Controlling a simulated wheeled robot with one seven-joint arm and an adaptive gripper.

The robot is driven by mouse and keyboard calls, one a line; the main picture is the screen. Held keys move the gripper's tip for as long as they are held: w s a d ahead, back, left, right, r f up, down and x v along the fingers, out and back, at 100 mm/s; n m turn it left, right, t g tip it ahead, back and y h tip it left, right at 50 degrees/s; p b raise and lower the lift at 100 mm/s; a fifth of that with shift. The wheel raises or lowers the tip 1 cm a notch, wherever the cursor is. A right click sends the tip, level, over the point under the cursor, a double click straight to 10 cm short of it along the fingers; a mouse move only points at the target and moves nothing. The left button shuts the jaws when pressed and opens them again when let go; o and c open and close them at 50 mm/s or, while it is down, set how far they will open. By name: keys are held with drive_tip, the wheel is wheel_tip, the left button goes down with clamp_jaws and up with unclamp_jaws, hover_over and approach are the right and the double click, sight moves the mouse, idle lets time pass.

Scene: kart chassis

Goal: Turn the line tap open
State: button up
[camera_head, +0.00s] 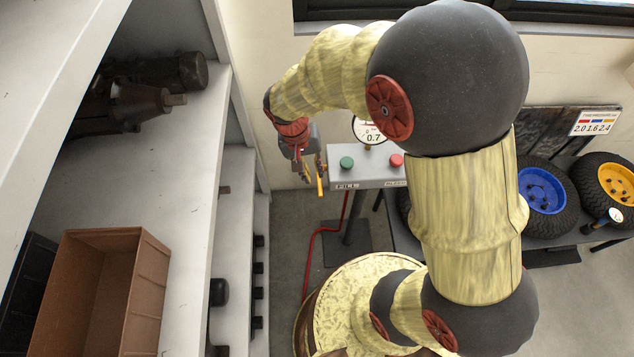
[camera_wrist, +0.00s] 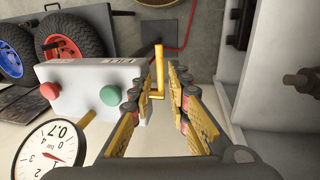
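The line tap's yellow lever (camera_wrist: 158,72) sticks out from the end of the white inflator box (camera_wrist: 85,72). It also shows in the head view (camera_head: 320,182), at the left end of the box. My gripper (camera_wrist: 157,84) is open, with one finger on each side of the lever in the wrist view. Gaps show between the lever and both fingers, so I see no contact. In the head view my gripper (camera_head: 311,168) hangs beside the box's left end, and the arm and fingers partly cover the tap there.
The box carries a green button (camera_head: 347,162), a red button (camera_head: 396,160) and a gauge (camera_head: 369,130) marked 0.7. A red hose (camera_head: 310,245) runs down to the floor. A grey shelf (camera_head: 175,190) with a brown bin (camera_head: 145,290) stands left. Wheels (camera_head: 541,188) lie right.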

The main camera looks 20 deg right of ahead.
sight(319, 187)
drive_tip(key=f+b, duration=0.1)
drive_tip(key=f, duration=0.1)
drive_tip(key=d+f+b, duration=0.1)
drive_tip(key=f, duration=0.4)
drive_tip(key=shift+s+d+f+b, duration=0.2)
drive_tip(key=shift+s+b, duration=0.05)
drive_tip(key=shift+b, duration=0.15)
drive_tip(key=shift+c, duration=0.3)
drive_tip(key=c, duration=0.4)
clamp_jaws()
